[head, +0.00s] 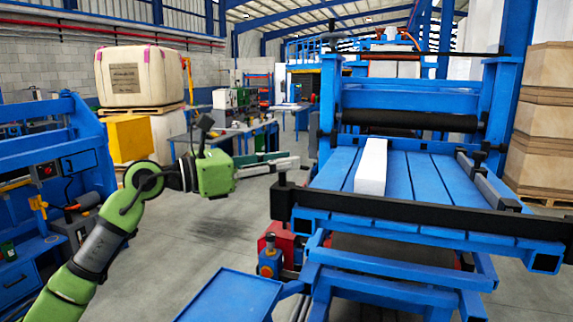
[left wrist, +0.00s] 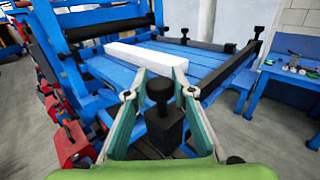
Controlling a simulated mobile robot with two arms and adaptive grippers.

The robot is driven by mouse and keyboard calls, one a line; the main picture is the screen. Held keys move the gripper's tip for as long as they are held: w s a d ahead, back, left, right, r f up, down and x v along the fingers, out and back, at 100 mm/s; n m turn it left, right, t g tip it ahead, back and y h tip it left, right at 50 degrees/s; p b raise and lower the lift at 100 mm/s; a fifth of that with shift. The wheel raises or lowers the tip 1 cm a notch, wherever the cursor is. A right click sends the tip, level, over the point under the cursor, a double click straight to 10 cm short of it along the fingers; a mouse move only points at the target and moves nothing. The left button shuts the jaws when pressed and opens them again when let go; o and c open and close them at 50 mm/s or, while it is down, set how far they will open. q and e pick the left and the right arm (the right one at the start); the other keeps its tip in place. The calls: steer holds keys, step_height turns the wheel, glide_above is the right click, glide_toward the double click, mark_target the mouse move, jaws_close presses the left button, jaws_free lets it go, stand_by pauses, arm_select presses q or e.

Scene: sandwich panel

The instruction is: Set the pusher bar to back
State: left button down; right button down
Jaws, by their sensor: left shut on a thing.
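The pusher bar (head: 420,217) is a long black bar lying across the near end of the blue slatted table (head: 340,165). Its left end has an upright block with a black knob (head: 280,178). In the left wrist view the knob (left wrist: 160,90) stands between my left gripper's fingers, and the bar (left wrist: 226,72) runs off to the upper right. My left gripper (head: 290,162) reaches in from the left at the knob and is shut on it. A white block (head: 371,168) lies on the table behind the bar. My right gripper is not in view.
Black rollers (head: 408,120) in a blue frame stand at the table's far end. A dark side rail (head: 487,181) runs along the table's right side. A blue tray (head: 232,297) and a red unit (head: 277,240) sit low at the front left. Open floor lies left of the table.

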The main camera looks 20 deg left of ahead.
arm_select(q)
steer(key=shift+d+f, duration=0.15)
steer(key=shift+f, duration=0.1)
steer(key=c, duration=1.7)
jaws_free()
steer(key=shift+s+r, duration=0.1)
steer(key=shift+r, duration=0.1)
steer(key=shift+s, duration=0.1)
steer(key=v, duration=1.2)
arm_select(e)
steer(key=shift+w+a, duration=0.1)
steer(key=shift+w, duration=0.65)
